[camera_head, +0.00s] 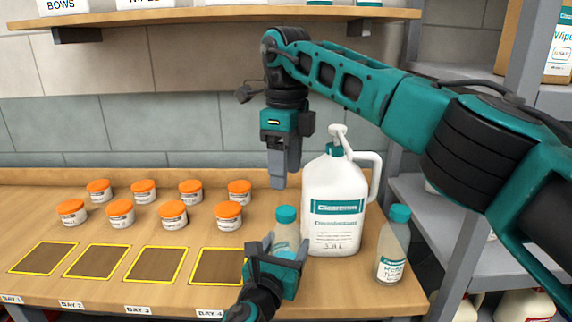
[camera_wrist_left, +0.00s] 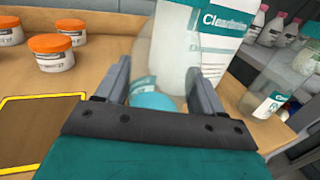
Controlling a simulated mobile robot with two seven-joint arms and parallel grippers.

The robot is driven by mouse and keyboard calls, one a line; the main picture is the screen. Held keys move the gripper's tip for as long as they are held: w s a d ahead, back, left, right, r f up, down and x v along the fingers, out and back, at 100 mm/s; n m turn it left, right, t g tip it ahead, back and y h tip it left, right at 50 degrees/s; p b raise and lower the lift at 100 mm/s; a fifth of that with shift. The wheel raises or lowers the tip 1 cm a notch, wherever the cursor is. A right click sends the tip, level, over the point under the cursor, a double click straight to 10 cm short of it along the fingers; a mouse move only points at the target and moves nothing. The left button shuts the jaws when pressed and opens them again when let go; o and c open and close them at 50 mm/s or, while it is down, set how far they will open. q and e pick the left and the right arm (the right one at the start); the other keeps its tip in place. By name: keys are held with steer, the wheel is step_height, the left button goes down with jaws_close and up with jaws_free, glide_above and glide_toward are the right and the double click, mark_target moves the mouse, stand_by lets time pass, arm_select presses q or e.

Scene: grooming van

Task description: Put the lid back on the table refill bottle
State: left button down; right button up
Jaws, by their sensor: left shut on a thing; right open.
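A clear bottle (camera_head: 283,232) stands on the table left of the white jug, with a teal lid (camera_head: 286,214) on its top. My left gripper (camera_head: 277,254) is shut around its lower body. In the left wrist view, the clear bottle (camera_wrist_left: 168,45) rises between the fingers; a light blue disc shows low between them, possibly liquid inside, and the lid is out of frame. My right gripper (camera_head: 284,182) is open and empty, pointing down above the lid, apart from it. From this angle I cannot tell whether the lid is fully tightened.
A white Disinfectant jug (camera_head: 334,205) with a pump stands close right of the bottle. Another teal-lidded bottle (camera_head: 393,245) stands at the table's right edge. Several orange-lidded jars (camera_head: 173,214) and yellow-outlined mats (camera_head: 154,266) occupy the left. A shelf (camera_head: 215,17) hangs above.

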mark_target(286, 210)
steer(key=shift+f, duration=4.05)
steer(key=c, duration=1.1)
steer(key=o, duration=1.3)
steer(key=shift+r, duration=0.1)
step_height(286, 210, up, 12)
steer(key=shift+f, duration=0.1)
